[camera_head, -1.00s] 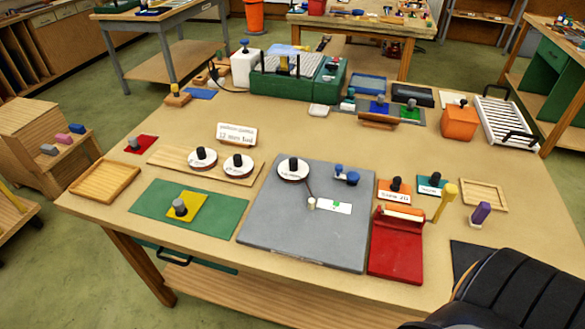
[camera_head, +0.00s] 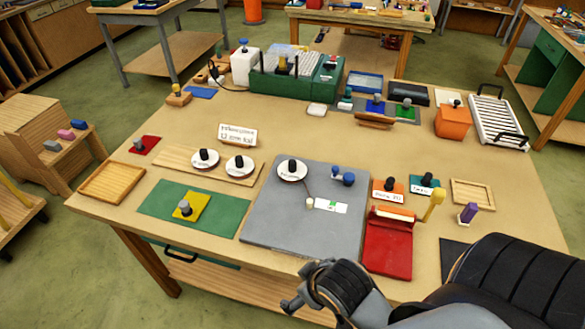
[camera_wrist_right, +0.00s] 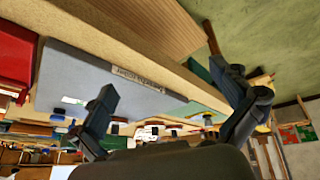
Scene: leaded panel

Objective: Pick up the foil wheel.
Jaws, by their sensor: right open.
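Three white discs with black knobs look like wheels. Two stand on a wooden board: the left disc (camera_head: 205,158) and the right disc (camera_head: 240,166). The third disc (camera_head: 292,171) sits at the upper left of the grey board. Their labels are too small to read, so I cannot tell which one is the foil wheel. A white sign (camera_head: 237,136) behind them seems to read "12 mm foil". My right gripper (camera_head: 304,284) is at the front table edge, apart from all three discs. In the right wrist view my right gripper (camera_wrist_right: 163,78) is open and empty. My left gripper is not in view.
A red stand with a yellow handle (camera_head: 389,249) is right of the grey board (camera_head: 300,230). A green mat (camera_head: 158,208) with a yellow plate (camera_head: 191,207) lies left. A wooden tray (camera_head: 112,182) sits at the left edge. A green rack (camera_head: 290,84) stands behind.

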